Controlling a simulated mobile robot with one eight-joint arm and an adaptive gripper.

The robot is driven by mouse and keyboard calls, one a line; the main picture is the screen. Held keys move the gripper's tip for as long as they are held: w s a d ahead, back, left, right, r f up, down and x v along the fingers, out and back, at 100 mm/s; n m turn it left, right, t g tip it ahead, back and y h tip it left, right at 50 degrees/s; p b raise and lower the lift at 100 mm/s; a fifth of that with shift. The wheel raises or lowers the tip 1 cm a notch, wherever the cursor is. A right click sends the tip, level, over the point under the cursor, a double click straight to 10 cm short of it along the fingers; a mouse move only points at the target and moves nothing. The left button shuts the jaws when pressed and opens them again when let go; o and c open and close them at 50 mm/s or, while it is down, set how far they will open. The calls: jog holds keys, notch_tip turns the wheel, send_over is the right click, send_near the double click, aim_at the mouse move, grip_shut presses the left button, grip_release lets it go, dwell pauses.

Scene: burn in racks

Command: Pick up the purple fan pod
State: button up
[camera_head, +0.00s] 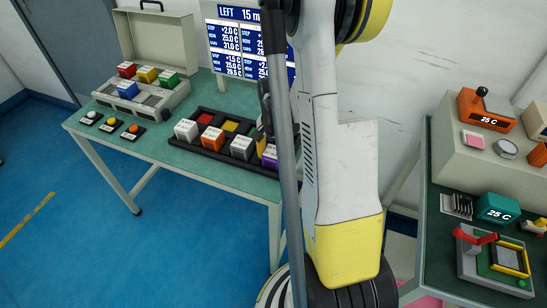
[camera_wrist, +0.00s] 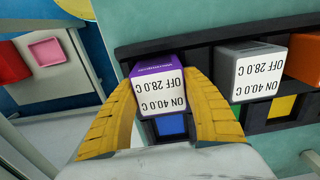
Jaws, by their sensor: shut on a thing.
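The purple fan pod (camera_wrist: 158,70) has a purple top edge and a white label reading "ON 40.0 C OFF 28.0 C", upside down in the wrist view. My gripper (camera_wrist: 166,84) has its yellow fingers on both sides of the pod and is shut on it. In the head view the pod (camera_head: 269,155) shows at the right end of the black tray (camera_head: 205,154), partly hidden by my arm. I cannot tell whether its base is clear of the tray.
A grey pod (camera_wrist: 250,62) stands close beside the purple one, with an orange pod (camera_head: 212,139) further along the tray. A blue square (camera_wrist: 171,125) shows below the purple pod. An open case (camera_head: 155,50) with coloured pods stands at the left of the green table (camera_head: 100,140).

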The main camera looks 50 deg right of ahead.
aim_at(277, 152)
jog(key=shift+r+p, duration=0.35)
jog(key=shift+r, duration=0.2)
jog(key=r, duration=0.1)
jog(key=r+p, duration=0.2)
jog(key=r, duration=0.1)
jog(key=shift+s+d, duration=0.3)
jog(key=shift+s, duration=0.1)
jog(key=s+d+r+p, duration=0.3)
jog(key=s+d+r, duration=0.3)
jog(key=s, duration=0.3)
jog(key=shift+w+a, duration=0.1)
jog(key=shift+w, duration=0.05)
